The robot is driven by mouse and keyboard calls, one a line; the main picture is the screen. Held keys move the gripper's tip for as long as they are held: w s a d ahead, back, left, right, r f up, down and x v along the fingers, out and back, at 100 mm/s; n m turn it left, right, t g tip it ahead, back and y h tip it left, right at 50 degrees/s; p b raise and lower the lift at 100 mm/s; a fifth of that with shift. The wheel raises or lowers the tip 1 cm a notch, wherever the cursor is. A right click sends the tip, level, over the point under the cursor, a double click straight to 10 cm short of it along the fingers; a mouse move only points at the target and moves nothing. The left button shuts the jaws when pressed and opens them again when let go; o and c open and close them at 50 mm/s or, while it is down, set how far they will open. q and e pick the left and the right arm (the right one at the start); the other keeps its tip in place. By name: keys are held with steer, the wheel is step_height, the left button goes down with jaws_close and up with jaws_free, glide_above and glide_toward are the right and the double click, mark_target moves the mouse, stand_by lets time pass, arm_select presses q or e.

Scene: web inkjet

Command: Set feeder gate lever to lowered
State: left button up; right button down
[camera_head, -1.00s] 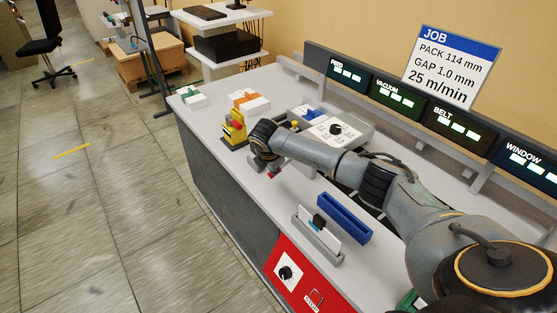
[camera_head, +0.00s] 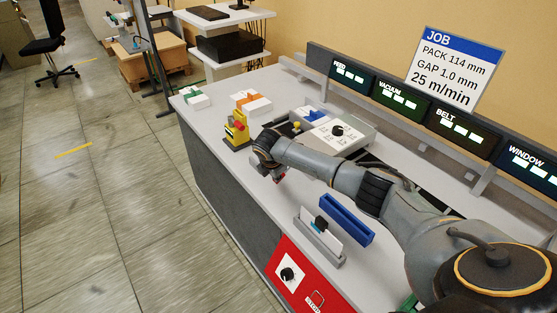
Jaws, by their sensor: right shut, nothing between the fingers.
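No part in view is labelled as the feeder gate lever, so I cannot tell for sure which it is. A white upright plate with a black handle (camera_head: 321,223) stands in a grey base nearer to me. My right gripper (camera_head: 279,176) is shut and empty, low over the table between these two, apart from both. My own wrist hides part of the gripper. My left gripper is not in view.
A blue open tray (camera_head: 346,219) lies beside the white plate. A control box with a black knob (camera_head: 338,131) is behind my wrist. White packs with orange (camera_head: 251,102) and green (camera_head: 194,98) bands sit farther back. A red panel (camera_head: 292,278) is on the table's front.

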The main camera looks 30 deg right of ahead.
steer(key=shift+s+f, duration=0.15)
steer(key=shift+f, duration=0.05)
steer(key=a+p+v, duration=0.2)
steer(key=v, duration=1.2)
steer(key=shift+a+f+p, duration=0.25)
steer(key=shift+f+p, duration=0.05)
steer(key=shift+p, duration=0.05)
steer(key=shift+f, duration=0.1)
